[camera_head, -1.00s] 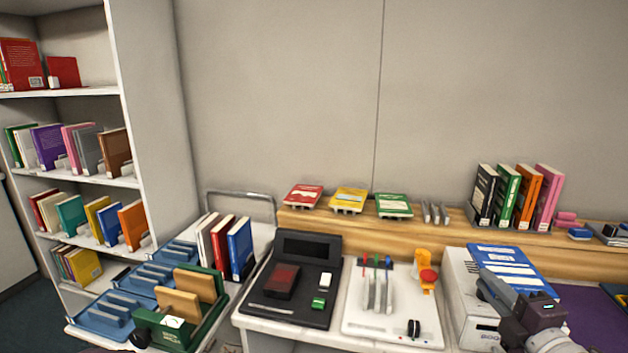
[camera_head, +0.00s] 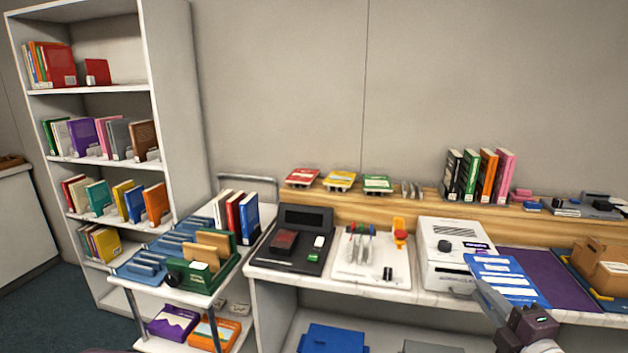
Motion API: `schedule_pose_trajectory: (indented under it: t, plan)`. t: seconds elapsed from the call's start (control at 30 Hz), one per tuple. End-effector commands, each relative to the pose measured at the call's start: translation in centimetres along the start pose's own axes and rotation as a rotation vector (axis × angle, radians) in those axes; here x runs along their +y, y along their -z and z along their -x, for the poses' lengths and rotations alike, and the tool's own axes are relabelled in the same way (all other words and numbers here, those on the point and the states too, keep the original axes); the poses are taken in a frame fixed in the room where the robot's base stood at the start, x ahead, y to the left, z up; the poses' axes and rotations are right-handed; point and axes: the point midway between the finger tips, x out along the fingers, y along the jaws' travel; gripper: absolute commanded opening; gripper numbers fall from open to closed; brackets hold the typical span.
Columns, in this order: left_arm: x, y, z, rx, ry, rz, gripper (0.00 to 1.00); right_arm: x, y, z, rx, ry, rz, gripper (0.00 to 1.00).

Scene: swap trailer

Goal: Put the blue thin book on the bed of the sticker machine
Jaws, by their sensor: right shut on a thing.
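A blue thin book (camera_head: 515,282) with white label patches is held by my right gripper (camera_head: 484,291), which is shut on its left edge. The book is tilted and appears over the left part of a purple mat, beside a white machine (camera_head: 448,240) with a black dial and a front slot. A black machine (camera_head: 315,222) with a dark red block and a green button stands further left on the counter. No label shows which one is the sticker machine. The book's height above the counter is hard to tell. My left gripper is not in view.
A white board (camera_head: 345,268) with coloured pegs lies between the two machines. The purple mat (camera_head: 555,275) is mostly bare. A cardboard box (camera_head: 600,262) stands at far right. A cart (camera_head: 165,290) with blue racks and books stands left, before a bookshelf (camera_head: 180,120).

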Motion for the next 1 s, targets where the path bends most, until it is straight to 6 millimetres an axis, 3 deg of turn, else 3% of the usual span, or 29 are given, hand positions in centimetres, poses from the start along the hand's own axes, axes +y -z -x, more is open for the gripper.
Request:
schedule_pose_trajectory:
  t: [0.27,0.47,0.7,1.0]
  plan:
    - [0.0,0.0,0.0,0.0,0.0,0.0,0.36,-5.1,-0.4,-1.1,0.029,0.004,-0.007,0.0]
    - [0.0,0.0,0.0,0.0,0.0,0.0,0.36,-11.1,0.6,-1.9,0.106,0.005,-0.01,0.0]
    - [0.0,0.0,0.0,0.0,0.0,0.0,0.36,-18.4,3.9,-1.9,0.275,0.001,-0.005,0.0]
    - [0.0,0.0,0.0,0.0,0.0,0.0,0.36,-24.5,9.1,-0.3,0.509,0.0,-0.003,0.0]
